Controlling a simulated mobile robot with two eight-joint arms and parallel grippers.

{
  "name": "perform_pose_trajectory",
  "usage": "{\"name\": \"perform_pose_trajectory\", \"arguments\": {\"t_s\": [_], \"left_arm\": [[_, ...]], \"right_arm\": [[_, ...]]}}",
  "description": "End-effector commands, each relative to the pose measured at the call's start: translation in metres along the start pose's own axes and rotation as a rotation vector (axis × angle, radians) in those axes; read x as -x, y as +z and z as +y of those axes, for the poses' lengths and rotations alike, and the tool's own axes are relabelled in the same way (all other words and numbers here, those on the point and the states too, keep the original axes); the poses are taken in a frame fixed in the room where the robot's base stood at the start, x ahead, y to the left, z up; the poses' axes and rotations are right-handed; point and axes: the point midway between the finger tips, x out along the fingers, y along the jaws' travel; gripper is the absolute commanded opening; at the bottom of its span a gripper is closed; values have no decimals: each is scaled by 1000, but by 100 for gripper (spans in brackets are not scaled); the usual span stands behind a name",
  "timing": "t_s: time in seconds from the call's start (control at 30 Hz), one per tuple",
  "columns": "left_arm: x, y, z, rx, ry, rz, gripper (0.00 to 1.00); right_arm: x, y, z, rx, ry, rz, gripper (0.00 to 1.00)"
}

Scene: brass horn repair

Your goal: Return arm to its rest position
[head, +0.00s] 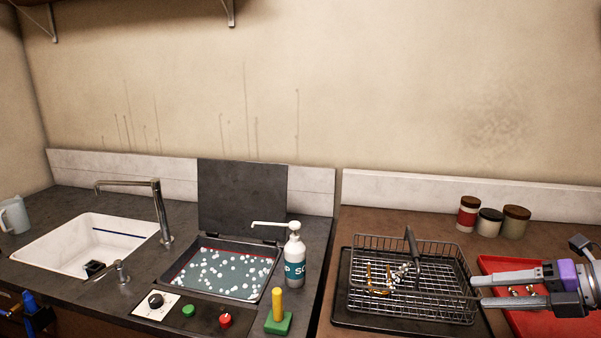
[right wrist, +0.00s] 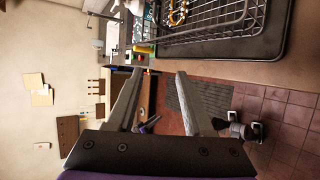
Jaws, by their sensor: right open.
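My right gripper (head: 476,291) comes in from the right edge in the head view, its two fingers pointing left beside the wire basket's right side and over the red tray. In the right wrist view the gripper (right wrist: 159,75) has its fingers apart with nothing between them. The wire basket (head: 455,262) stands on a dark mat (head: 345,318) and holds brass parts (head: 378,280). The basket (right wrist: 205,28) also shows at the top of the right wrist view, beyond the fingertips.
The red tray (head: 500,265) holds small metal parts, partly hidden by my right gripper. Several jars (head: 467,213) stand behind. A pump bottle (head: 294,262) stands beside the open bath (head: 235,290) with white foam dots. The sink (head: 70,256) is at the left.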

Motion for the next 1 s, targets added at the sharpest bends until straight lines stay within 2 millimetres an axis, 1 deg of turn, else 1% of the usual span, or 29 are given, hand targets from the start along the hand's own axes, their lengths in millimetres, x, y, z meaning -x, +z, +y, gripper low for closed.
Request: {"name": "perform_pose_trajectory", "arguments": {"t_s": [0.03, 0.1, 0.2, 0.3, 0.4, 0.47, 0.5, 0.57, 0.67, 0.77, 0.8, 0.87, 0.9, 0.97, 1.0], "left_arm": [[1, 0, 0, 0, 0, 0, 50], [5, -3, 0, 0, 0, 2, 50], [10, -6, 0, 0, 0, 4, 50], [15, -10, 0, 0, 0, 6, 50], [21, -13, 0, 0, 0, 8, 50], [25, -16, 0, 0, 0, 10, 50], [27, -18, 0, 0, 0, 11, 50], [31, -20, 0, 0, 0, 13, 50], [38, -25, 0, 0, 0, 16, 50], [45, -30, 0, 0, 0, 19, 50], [48, -32, 0, 0, 0, 21, 50], [52, -36, 0, 0, 0, 23, 50], [54, -38, 0, 0, 0, 25, 50], [58, -41, 0, 0, 0, 27, 50], [60, -43, 0, 0, 0, 28, 50]], "right_arm": [[-3, 2, 4, 1, 8, -16, 52], [-18, 19, 22, -3, 61, -128, 52], [-30, 39, 45, -36, 137, -281, 52], [-37, 58, 67, -103, 226, -438, 52], [-38, 72, 84, -220, 329, -607, 52], [-35, 77, 88, -321, 395, -709, 52], [-32, 78, 88, -402, 438, -776, 52], [-29, 77, 82, -539, 493, -867, 52], [-27, 64, 57, -803, 559, -989, 52], [-36, 34, 19, -1101, 579, -1075, 52], [-42, 18, 2, -1227, 571, -1097, 52], [-56, -12, -26, -1420, 539, -1120, 52], [-66, -35, -44, -1549, 506, -1127, 52], [-82, -71, -67, -1724, 439, -1126, 52], [-93, -96, -81, -1830, 387, -1120, 52]]}}
